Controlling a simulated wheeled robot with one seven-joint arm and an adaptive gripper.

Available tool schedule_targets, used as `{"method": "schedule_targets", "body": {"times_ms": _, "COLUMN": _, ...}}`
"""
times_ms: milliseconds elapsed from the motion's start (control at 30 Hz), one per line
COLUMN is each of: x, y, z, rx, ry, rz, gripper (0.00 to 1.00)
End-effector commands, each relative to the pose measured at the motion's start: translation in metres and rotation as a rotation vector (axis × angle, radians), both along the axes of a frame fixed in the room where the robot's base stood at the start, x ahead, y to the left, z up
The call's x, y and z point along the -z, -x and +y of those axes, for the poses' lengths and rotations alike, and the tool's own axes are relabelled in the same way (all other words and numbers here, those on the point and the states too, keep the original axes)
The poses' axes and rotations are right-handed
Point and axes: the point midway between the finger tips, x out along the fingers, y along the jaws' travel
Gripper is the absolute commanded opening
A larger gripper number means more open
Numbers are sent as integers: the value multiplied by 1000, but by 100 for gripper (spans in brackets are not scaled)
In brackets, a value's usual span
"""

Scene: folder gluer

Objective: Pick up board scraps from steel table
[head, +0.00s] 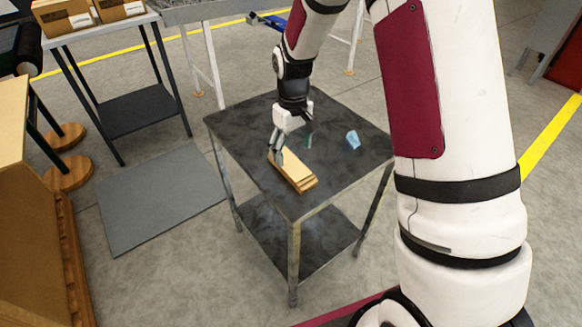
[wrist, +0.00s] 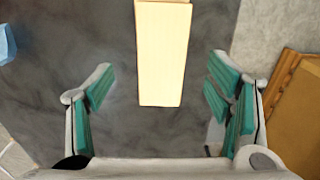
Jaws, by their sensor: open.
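The board scraps (head: 293,172) are a small stack of long, tan strips lying on the dark steel table (head: 235,131). In the wrist view the pale top strip (wrist: 162,55) runs up from the middle, its near end between and slightly beyond my open fingers. My gripper (head: 291,148) is above the table at the far end of the stack. In the wrist view my gripper (wrist: 160,92) has its green-padded fingers wide apart, with a gap on each side of the strip. I cannot tell whether the fingertips touch the table.
A light blue crumpled item (head: 352,138) lies on the table, right of the stack. A second table with cardboard boxes (head: 120,8) stands at the back left. A grey mat (head: 160,213) lies on the floor. A brown wooden-looking structure (head: 38,235) stands at the left.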

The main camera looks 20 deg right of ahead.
Motion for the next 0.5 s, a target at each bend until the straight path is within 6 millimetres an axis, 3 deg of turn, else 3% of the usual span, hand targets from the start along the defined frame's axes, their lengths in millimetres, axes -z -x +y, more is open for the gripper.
{"method": "schedule_targets", "body": {"times_ms": 300, "x": 40, "y": -5, "z": 2, "rx": 1, "ry": 0, "rz": 3, "gripper": 73}}
{"method": "schedule_targets", "body": {"times_ms": 500, "x": 52, "y": -5, "z": 2, "rx": 1, "ry": 0, "rz": 1, "gripper": 73}}
